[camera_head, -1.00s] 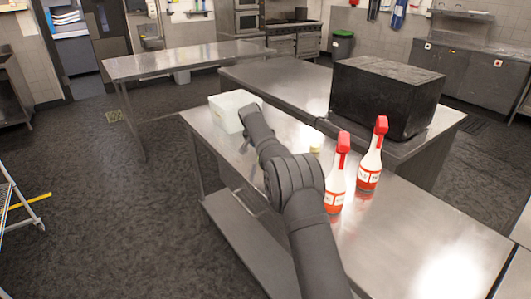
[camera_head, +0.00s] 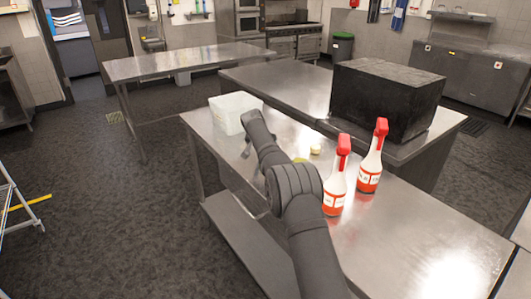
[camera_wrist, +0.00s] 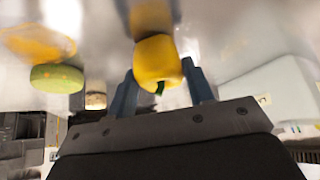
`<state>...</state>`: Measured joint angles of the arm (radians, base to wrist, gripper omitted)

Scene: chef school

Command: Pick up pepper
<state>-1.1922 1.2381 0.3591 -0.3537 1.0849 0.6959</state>
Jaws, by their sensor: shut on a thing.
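A yellow pepper (camera_wrist: 157,62) with a green stem sits between the two fingers of my gripper (camera_wrist: 160,80) in the wrist view. The fingers are shut on it, one on each side. A yellow reflection shows on the shiny steel table close to the pepper; whether the pepper touches the table I cannot tell. In the head view my arm reaches over the table toward the white bin, and the pepper is not clear there.
A white bin (camera_head: 228,112) stands at the table's far end, also at right in the wrist view (camera_wrist: 268,98). A green round item (camera_wrist: 56,78) and an orange-yellow item (camera_wrist: 35,43) lie left of the pepper. Two red-capped bottles (camera_head: 335,185) (camera_head: 370,172) stand right of my arm.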

